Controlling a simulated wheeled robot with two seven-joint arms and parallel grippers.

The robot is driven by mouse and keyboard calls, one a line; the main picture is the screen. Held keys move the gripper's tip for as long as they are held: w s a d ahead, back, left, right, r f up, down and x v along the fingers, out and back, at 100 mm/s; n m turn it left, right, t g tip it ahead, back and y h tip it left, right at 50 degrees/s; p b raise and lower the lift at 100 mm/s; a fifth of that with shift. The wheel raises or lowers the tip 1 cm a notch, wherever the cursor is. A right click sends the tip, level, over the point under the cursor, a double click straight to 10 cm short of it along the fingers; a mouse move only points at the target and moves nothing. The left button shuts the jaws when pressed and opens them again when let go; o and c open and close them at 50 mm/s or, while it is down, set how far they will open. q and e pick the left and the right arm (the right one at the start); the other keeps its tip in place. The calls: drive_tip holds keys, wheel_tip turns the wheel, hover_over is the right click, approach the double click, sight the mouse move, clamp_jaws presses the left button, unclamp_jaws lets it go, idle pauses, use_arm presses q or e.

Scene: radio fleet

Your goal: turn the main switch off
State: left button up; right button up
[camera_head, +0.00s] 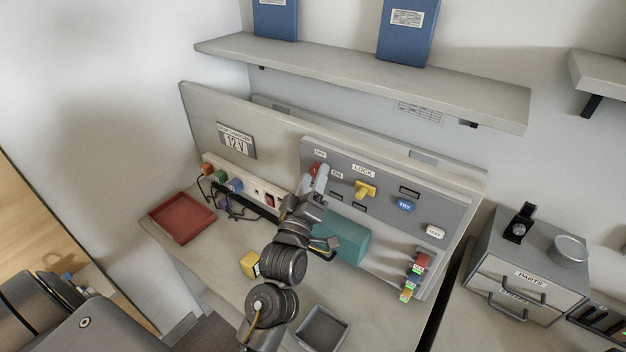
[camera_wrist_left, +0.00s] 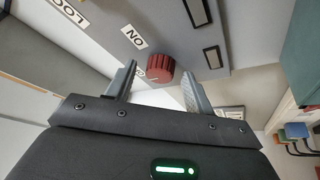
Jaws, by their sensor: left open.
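The main switch is a red ribbed knob on the grey panel (camera_head: 435,199), between the OFF label (camera_head: 320,153) and the ON label (camera_head: 337,175). In the head view the knob (camera_head: 314,167) is partly hidden by my left gripper (camera_head: 321,181). In the left wrist view the red knob (camera_wrist_left: 160,68) shows just beyond and between the two open fingertips of my left gripper (camera_wrist_left: 160,74). One finger is on each side, and I cannot tell whether they touch the knob. Where the knob points is not clear. My right gripper is not in view.
A yellow knob (camera_head: 366,190) under a LOCK label and a blue TRY button (camera_head: 405,206) sit right of the switch. Below are a teal box (camera_head: 345,240), a power strip (camera_head: 240,187) with plugs, a red tray (camera_head: 183,217) and a grey tray (camera_head: 321,330). A shelf (camera_head: 370,79) overhangs.

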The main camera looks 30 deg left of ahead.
use_arm(q)
drive_tip(key=b+v, duration=0.4)
drive_tip(key=v, duration=0.6)
drive_tip(key=shift+s, duration=0.4)
drive_tip(key=shift+f, duration=0.1)
